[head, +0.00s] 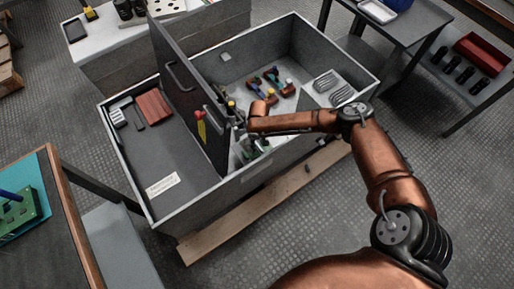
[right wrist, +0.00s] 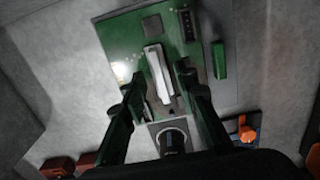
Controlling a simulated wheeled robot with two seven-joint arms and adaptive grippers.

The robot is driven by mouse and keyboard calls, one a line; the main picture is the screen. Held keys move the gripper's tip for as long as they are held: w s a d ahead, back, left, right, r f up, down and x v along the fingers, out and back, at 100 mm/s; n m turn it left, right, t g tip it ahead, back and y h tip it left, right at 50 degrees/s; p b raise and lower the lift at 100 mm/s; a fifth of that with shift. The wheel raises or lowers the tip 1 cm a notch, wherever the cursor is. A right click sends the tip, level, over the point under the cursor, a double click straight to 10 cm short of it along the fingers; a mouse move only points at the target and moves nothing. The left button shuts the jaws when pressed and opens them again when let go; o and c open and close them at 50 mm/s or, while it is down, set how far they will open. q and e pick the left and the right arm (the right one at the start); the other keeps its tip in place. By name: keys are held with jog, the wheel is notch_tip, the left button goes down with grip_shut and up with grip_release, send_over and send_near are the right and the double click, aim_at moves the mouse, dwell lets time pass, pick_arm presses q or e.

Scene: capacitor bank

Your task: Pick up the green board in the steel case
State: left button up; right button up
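The grey steel case (head: 208,204) stands open at the middle of the head view, with an upright door across it. My right gripper (head: 240,125) reaches down inside the case, just right of the door. In the right wrist view the green board (right wrist: 125,42) lies on a pale surface, with a white bar-shaped part (right wrist: 158,75) on it. The fingers of my right gripper (right wrist: 160,79) are open, one on each side of the white bar, with visible gaps. In the head view my arm mostly hides the board. My left gripper is not in view.
The door (head: 185,95) stands close left of my right gripper. Coloured parts (head: 270,85) and a tray of curved pieces (head: 333,88) lie deeper in the case. Another green board (head: 22,212) lies on the teal mat at left. A wooden plank (head: 265,205) runs along the case front.

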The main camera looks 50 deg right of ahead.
jog(key=shift+c, duration=0.6)
grip_shut()
jog(key=shift+r, duration=0.2)
